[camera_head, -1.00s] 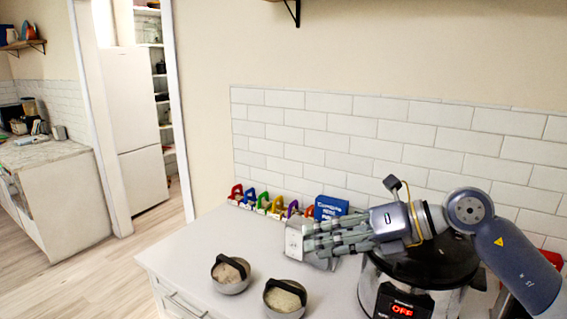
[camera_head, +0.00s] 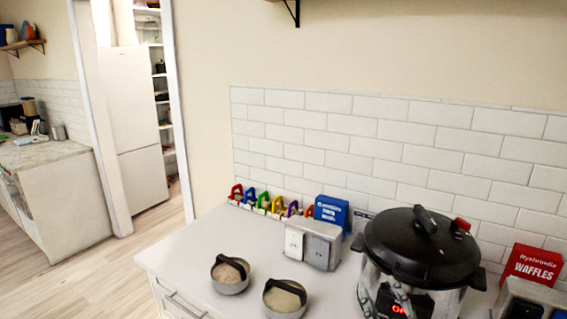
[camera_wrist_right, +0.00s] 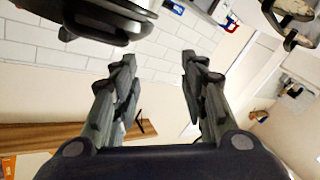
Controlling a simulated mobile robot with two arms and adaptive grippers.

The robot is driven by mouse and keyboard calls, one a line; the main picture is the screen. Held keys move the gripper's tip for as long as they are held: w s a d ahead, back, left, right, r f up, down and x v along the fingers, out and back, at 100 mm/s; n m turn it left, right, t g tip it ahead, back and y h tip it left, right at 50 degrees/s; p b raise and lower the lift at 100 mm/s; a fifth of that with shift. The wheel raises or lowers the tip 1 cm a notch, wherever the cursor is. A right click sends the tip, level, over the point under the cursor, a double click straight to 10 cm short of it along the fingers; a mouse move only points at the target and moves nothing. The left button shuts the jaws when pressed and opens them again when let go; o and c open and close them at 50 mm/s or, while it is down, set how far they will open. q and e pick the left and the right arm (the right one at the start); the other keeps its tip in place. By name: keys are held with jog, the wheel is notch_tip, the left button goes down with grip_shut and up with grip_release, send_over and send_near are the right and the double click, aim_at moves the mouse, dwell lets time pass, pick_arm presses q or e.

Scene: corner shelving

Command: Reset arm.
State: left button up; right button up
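My right gripper (camera_wrist_right: 159,60) is open and empty in the right wrist view, its two grey fingers well apart. The cooker's dark lid also shows at the top left of the right wrist view (camera_wrist_right: 95,18). My left gripper is not in view.
A red waffles box (camera_head: 531,266) stands at right.

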jog(key=s+d+f+m+g+h, duration=0.1)
jog(key=s+f+g, duration=0.25)
jog(key=f, duration=0.25)
jog(key=s+d+f+m+g, duration=0.1)
jog(key=s+f+m+g, duration=0.1)
jog(key=s+f, duration=0.3)
jog(key=s+a+f+m+g+y, duration=0.1)
jog(key=s+f+g, duration=0.3)
jog(key=s+f, duration=0.45)
jog(key=s+a+f+g, duration=0.1)
jog(key=s+f+g, duration=0.4)
jog(key=s, duration=0.6)
notch_tip(320, 180, down, 30)
jog(key=s+b, duration=0.2)
jog(key=b, duration=0.2)
jog(key=s+d+f+g+b, duration=0.2)
jog(key=s+d+f, duration=0.1)
jog(key=s+f, duration=1.3)
jog(key=shift+d+f, duration=0.15)
jog(key=shift+f, duration=0.55)
